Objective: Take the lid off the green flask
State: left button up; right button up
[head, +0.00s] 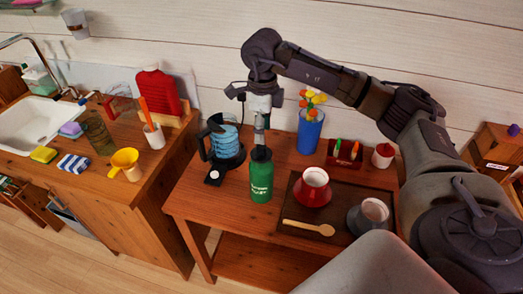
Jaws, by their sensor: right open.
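The green flask (260,181) stands upright near the front left of the wooden table (232,214), with pale lettering on its side. My left gripper is not in view.
To the right are a tray (345,192) with a red-and-white pot (313,188), grey cup (368,217) and wooden spoon (308,228).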

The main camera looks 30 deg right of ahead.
aim_at(262, 146)
jog(key=shift+f, duration=0.65)
jog(key=shift+a+f+p, duration=0.1)
jog(key=shift+f+p, duration=0.2)
jog(key=shift+p, duration=0.15)
notch_tip(262, 146, down, 4)
jog(key=shift+w+r+p, duration=0.1)
jog(key=shift+r+p, duration=0.05)
jog(key=shift+p, duration=0.75)
jog(key=shift+f, duration=0.45)
grip_shut()
